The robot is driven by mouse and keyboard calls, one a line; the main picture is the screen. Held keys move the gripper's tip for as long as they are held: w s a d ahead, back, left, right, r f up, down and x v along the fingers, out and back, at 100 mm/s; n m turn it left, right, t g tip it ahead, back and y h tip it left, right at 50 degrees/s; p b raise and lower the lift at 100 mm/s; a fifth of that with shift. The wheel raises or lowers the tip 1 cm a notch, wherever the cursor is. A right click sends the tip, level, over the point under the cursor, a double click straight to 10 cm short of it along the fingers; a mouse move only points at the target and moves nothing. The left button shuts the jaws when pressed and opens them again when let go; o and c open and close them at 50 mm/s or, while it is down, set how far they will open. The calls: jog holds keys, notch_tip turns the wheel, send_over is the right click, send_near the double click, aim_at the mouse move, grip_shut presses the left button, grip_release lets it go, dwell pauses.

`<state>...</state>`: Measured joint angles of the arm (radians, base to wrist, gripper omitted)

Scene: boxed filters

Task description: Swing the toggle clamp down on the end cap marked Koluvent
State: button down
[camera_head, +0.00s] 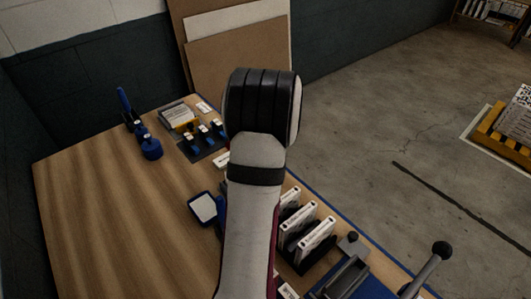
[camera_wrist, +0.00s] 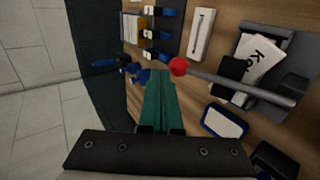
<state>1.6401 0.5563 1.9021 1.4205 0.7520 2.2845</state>
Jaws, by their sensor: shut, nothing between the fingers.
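In the wrist view, the toggle clamp's grey lever (camera_wrist: 235,84) runs from a red ball knob (camera_wrist: 178,67) toward the right edge. A white end cap (camera_wrist: 262,57) with the readable letters "Ko" sits in a dark grey holder (camera_wrist: 292,66) above the lever in the picture; the rest of its marking is hidden. My gripper (camera_wrist: 160,78) has its green fingers together and empty. Their tips are just left of the red knob; I cannot tell if they touch it. In the head view my arm hides the gripper, knob and cap.
A blue-framed white panel (camera_wrist: 224,122) lies below the lever; it also shows in the head view (camera_head: 203,208). White boxes (camera_head: 298,218) stand in a black rack to the right. The table's left side is clear.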

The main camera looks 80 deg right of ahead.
jog(key=f, duration=0.1)
jog(key=w+d+f, duration=0.2)
jog(key=f, duration=0.1)
jog(key=shift+w+d, duration=0.1)
jog(key=shift+w, duration=0.05)
jog(key=shift+w+d+f, duration=0.2)
jog(key=shift+f, duration=0.45)
jog(key=shift+w+d+f, duration=0.15)
jog(key=shift+f, duration=0.5)
notch_tip(320, 180, up, 14)
jog(key=shift+d, duration=0.15)
jog(key=shift+w, duration=0.1)
